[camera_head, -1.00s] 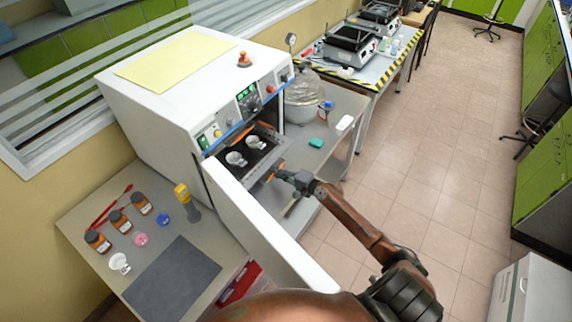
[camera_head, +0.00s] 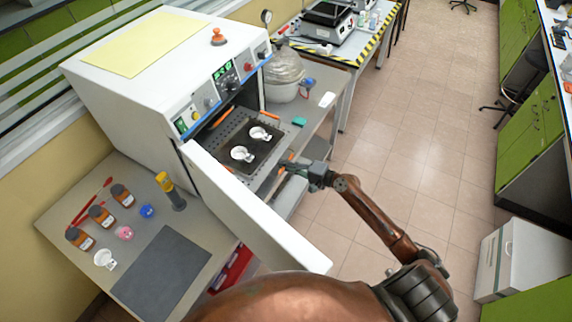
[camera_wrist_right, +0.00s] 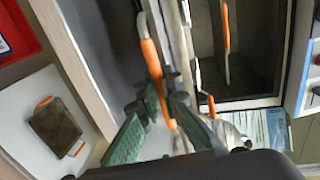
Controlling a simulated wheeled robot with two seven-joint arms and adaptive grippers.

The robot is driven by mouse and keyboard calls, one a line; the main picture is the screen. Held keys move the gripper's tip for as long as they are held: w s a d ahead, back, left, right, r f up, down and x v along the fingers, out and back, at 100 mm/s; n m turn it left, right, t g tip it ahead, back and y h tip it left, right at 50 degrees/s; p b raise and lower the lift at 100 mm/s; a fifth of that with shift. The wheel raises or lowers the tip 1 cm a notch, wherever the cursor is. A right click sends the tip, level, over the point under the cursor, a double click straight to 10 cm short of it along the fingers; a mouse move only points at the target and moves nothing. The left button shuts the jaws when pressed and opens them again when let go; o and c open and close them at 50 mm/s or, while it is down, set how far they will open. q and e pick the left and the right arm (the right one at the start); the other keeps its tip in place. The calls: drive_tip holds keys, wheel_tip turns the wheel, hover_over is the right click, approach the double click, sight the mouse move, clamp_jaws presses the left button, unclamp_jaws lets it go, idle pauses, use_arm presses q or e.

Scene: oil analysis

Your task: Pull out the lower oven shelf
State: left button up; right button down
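The white oven (camera_head: 130,75) stands open, its door (camera_head: 255,215) swung out toward me. The lower shelf (camera_head: 228,128) is a dark perforated rack that sticks out of the oven. It bears a black plate (camera_head: 252,151) with two small white dishes (camera_head: 241,153) on it. My right gripper (camera_head: 288,167) is at the shelf's front edge. In the right wrist view its green fingers (camera_wrist_right: 166,104) close around the orange-gripped shelf handle (camera_wrist_right: 150,60). Another orange grip (camera_wrist_right: 225,25) shows deeper in the oven. My left gripper is not in view.
The left bench holds several brown bottles (camera_head: 101,216), a yellow-topped tool (camera_head: 167,187) and a dark mat (camera_head: 162,270). A side table with a foil-covered vessel (camera_head: 284,80) stands right of the oven.

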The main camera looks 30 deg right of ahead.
drive_tip(key=shift+d, duration=0.1)
drive_tip(key=c, duration=2.4)
unclamp_jaws()
drive_tip(key=v, duration=1.2)
